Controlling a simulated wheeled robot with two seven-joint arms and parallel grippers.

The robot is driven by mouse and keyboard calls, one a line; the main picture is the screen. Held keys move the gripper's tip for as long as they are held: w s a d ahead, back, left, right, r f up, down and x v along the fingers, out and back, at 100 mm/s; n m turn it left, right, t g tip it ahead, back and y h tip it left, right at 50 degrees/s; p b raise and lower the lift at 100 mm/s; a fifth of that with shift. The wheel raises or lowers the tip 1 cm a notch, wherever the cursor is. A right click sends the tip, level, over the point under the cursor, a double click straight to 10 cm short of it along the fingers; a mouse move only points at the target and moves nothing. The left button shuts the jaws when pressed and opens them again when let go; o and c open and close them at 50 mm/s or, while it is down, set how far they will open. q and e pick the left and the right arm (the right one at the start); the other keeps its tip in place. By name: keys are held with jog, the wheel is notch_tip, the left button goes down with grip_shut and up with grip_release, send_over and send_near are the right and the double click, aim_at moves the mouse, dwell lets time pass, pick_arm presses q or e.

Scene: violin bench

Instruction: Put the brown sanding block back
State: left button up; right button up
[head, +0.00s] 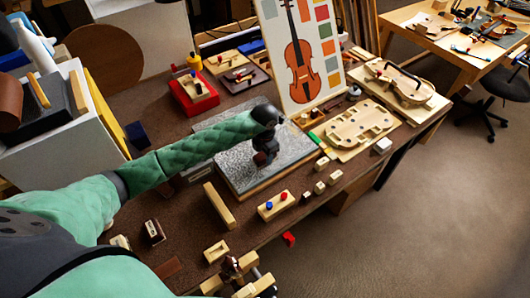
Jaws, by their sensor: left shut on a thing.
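My left arm reaches from the lower left over the bench. My left gripper (264,150) is over the grey speckled plate (235,165) in the middle of the bench. It is shut on a small dark brown piece (261,159), which looks like the brown sanding block. The gripper hides much of it, and I cannot tell whether it touches the plate. My right gripper is not in view.
A violin poster (299,60) stands behind the plate. A violin mould (357,127) and an open violin body (400,84) lie to the right. A red tray (194,94) is behind left. A wooden holder with coloured knobs (277,205) and several small blocks are in front.

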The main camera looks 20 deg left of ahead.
pick_arm(q)
jog(key=shift+f, duration=0.1)
jog(key=o, duration=0.5)
jog(key=shift+f, duration=0.1)
jog(key=o, duration=0.3)
jog(key=shift+o, duration=0.7)
jog(key=shift+r, duration=0.2)
